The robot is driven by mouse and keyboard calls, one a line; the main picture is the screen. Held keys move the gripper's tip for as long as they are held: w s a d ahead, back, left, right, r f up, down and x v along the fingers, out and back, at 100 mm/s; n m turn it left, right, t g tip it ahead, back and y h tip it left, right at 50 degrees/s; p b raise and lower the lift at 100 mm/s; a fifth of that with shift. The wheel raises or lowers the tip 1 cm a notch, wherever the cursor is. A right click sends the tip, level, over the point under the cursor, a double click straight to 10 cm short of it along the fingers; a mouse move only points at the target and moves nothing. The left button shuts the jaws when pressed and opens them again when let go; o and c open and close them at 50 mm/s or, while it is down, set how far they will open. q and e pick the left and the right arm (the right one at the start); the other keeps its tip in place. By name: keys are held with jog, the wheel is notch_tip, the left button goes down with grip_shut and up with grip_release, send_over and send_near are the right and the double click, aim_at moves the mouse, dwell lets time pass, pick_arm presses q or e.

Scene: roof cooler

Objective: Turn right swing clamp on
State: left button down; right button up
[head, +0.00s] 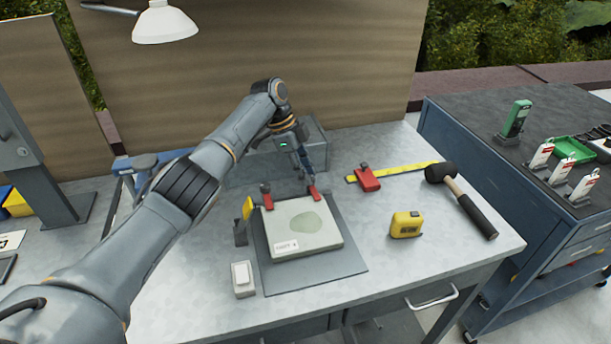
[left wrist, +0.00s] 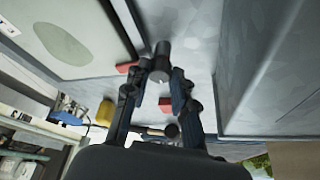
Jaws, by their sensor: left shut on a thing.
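The right swing clamp, with a red arm (head: 316,194), stands at the back edge of a pale panel (head: 303,238) on a grey base plate. My left gripper (head: 307,181) reaches down from behind and is shut on this clamp. In the left wrist view a dark round post (left wrist: 161,57) shows between the fingertips (left wrist: 159,76), with red parts beside it. The fingers hide part of the clamp, so its exact arm angle is hard to tell. The left swing clamp (head: 267,199) has its red arm over the panel's back edge. My right gripper is not in view.
A grey box (head: 240,172) stands close behind the clamps. A yellow strip with a red block (head: 368,180), a mallet (head: 470,208) and a yellow tape measure (head: 406,225) lie to the right. A white block (head: 242,279) is at the front left.

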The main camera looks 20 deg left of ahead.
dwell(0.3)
pick_arm(q)
jog(key=c, duration=1.1)
grip_release()
jog(key=shift+d, duration=0.1)
jog(key=v, duration=1.2)
jog(key=shift+w, duration=0.1)
